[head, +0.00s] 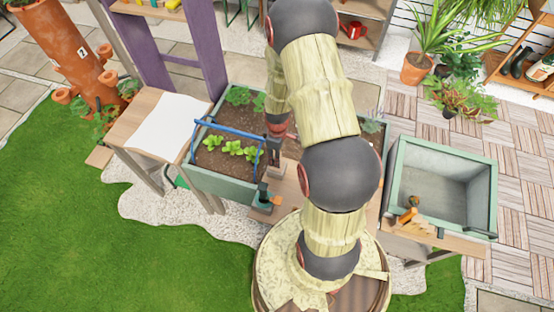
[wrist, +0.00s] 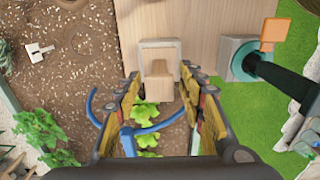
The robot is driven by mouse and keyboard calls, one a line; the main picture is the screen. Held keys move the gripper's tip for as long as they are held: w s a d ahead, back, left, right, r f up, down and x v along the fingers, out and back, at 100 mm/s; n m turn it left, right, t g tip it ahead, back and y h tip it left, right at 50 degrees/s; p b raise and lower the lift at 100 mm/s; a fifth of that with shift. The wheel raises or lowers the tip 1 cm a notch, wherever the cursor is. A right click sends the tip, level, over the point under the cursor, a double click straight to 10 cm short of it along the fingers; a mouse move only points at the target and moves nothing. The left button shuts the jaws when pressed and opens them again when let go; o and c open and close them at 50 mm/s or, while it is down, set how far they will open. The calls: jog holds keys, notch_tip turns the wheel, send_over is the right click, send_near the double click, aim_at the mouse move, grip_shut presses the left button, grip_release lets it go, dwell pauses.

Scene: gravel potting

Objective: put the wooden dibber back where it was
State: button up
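In the wrist view, a pale wooden piece (wrist: 158,90), which looks like the dibber, stands at a light grey square holder (wrist: 144,48) on a wooden board. My gripper (wrist: 167,82) is open, its two wood-patterned fingers apart on either side of that piece in the picture. A gap shows between each finger and the wood; I cannot tell their difference in height. In the head view my gripper (head: 275,154) is over the front right of the planted bed, partly behind my arm. I cannot make out the dibber there.
A blue hoop (head: 222,127) spans the planter (head: 214,184) with leafy seedlings. A dark green tool with an orange end (wrist: 275,75) stands close by. A white sheet (head: 168,127) lies on the left table; an empty green-grey box (head: 487,197) is at right.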

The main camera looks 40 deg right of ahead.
notch_tip(320, 180, up, 8)
jog(key=a+r+m+t, duration=0.1)
jog(key=a+r, duration=0.4)
jog(key=r, duration=0.6)
jog(key=a+r+m+t, duration=0.2)
jog(key=a+r, duration=0.3)
jog(key=r, duration=0.6)
jog(key=s+a+r+m+t, duration=0.2)
jog(key=s+a+r+m, duration=0.1)
jog(key=s+a+r, duration=0.7)
notch_tip(320, 180, up, 4)
jog(key=shift+s+f+t, duration=0.1)
jog(key=shift+s+t, duration=0.2)
jog(key=shift+s, duration=0.65)
